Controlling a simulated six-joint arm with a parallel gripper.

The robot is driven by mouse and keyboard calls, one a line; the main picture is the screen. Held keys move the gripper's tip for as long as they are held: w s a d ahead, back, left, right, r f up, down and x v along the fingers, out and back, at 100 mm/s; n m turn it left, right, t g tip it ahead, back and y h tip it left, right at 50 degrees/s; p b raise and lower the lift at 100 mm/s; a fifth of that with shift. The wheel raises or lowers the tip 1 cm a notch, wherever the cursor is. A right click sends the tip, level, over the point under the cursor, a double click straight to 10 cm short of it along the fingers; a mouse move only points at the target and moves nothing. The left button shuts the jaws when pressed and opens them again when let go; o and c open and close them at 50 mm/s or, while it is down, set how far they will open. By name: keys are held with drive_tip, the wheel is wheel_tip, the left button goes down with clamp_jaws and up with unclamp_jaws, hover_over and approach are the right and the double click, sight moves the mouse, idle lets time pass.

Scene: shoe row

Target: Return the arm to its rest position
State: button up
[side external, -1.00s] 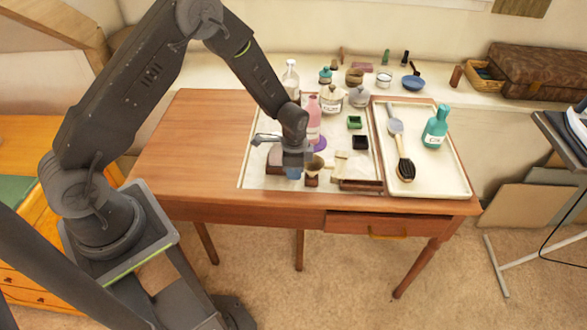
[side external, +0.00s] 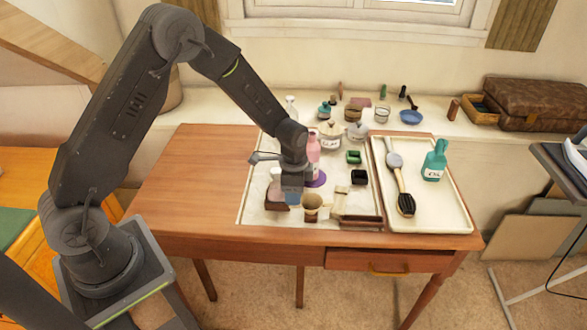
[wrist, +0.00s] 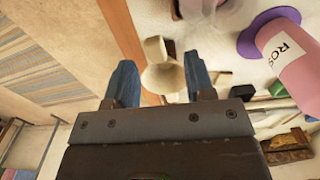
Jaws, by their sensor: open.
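My gripper (side external: 292,194) is over the left front part of the white tray (side external: 255,212) on the wooden table. In the wrist view its two blue fingers stand wide apart (wrist: 160,82), with nothing gripped. A cream cup-like piece (wrist: 163,75) shows between and beyond the fingertips; I cannot tell its exact distance. In the side view a tan cup-like piece (side external: 312,201) on a dark base stands just right of the gripper. My arm is bent, reaching over the table from the left.
A pink bottle (side external: 313,152) with a purple base stands close behind the gripper. A second tray (side external: 458,217) on the right holds a teal bottle (side external: 434,162) and a dark brush (side external: 405,204). Several jars line the back. The table's left part (side external: 195,185) is clear.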

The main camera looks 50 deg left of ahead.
drive_tip(key=s+r+n+t, duration=0.1)
drive_tip(key=s+r, duration=0.2)
drive_tip(key=r, duration=0.5)
drive_tip(key=s+d+r+n+t, duration=0.1)
drive_tip(key=s+r+n, duration=0.15)
drive_tip(key=r, duration=0.45)
drive_tip(key=s+r+n+t, duration=0.1)
drive_tip(key=s+r, duration=0.3)
drive_tip(key=r, duration=0.4)
drive_tip(key=s+d+r+n+t, duration=0.1)
drive_tip(key=s+r+n, duration=0.3)
drive_tip(key=s, duration=0.9)
drive_tip(key=shift+s+r+t, duration=0.25)
drive_tip(key=shift+s+t, duration=0.05)
drive_tip(key=shift+t, duration=0.5)
